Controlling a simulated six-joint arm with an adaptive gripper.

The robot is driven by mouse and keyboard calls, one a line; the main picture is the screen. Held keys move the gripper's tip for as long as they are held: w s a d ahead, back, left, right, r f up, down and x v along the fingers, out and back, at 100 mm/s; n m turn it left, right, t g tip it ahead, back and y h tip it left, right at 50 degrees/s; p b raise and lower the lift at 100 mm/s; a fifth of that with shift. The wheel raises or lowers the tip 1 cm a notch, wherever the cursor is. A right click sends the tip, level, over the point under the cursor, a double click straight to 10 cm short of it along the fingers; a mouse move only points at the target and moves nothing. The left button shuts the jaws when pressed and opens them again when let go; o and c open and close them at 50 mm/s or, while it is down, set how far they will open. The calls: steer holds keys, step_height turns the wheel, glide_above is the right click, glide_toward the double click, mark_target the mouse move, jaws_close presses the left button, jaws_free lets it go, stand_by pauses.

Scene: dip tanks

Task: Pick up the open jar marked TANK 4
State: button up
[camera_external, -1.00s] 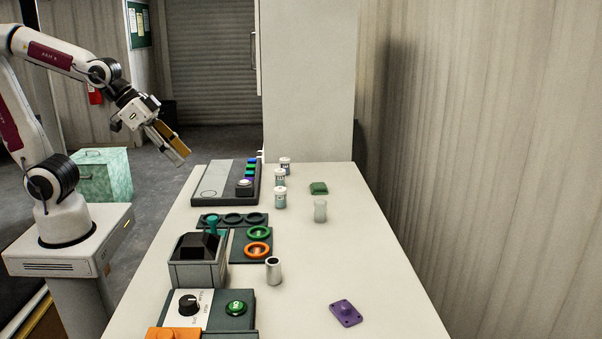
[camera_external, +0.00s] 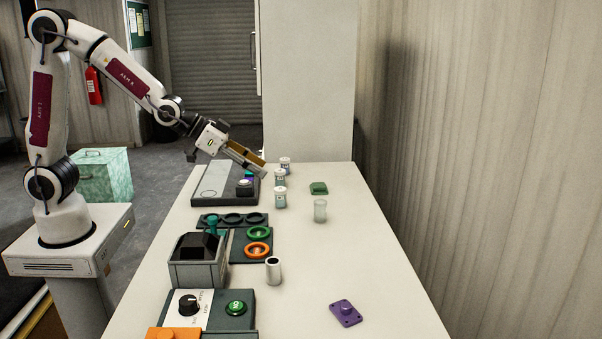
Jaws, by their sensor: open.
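Small jars with pale tops and labels stand in a row near the back of the table: a far one (camera_external: 285,163), a middle one (camera_external: 280,177) and a near one (camera_external: 280,198). A frosted clear jar (camera_external: 320,211) stands apart to their right. The labels are too small to read, so I cannot tell which jar is marked TANK 4. My gripper (camera_external: 261,170) is open and empty, angled down to the right, just left of the far and middle jars in the picture. I see no contact with them.
A metal cup (camera_external: 273,270) with a dark opening stands nearer the front. A green block (camera_external: 319,188) and a purple plate (camera_external: 346,313) lie to the right. A grey panel (camera_external: 212,195) sits under the gripper. The right side of the table is mostly clear.

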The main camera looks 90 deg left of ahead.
mark_target(320, 211)
steer(key=shift+w+a+f+n+t+y, duration=0.15)
steer(key=shift+w+a+f+t, duration=0.45)
steer(key=shift+w+f, duration=1.3)
steer(key=shift+w+a+f+n+t+y, duration=0.1)
steer(key=shift+w+a+f+t+y, duration=0.45)
steer(key=shift+w+f, duration=1.35)
steer(key=shift+w+a+f+n+t+h, duration=0.1)
steer(key=shift+w+a+f+t+h, duration=0.15)
steer(key=shift+w+a+f, duration=1.15)
steer(key=shift+w+d+f, duration=0.4)
steer(key=shift+w+d, duration=0.1)
steer(key=shift+x, duration=1.3)
steer(key=shift+f, duration=0.1)
steer(key=shift+w+a+f, duration=0.1)
steer(key=shift+w+f, duration=0.75)
steer(key=shift+w, duration=0.25)
steer(key=shift+x, duration=1.2)
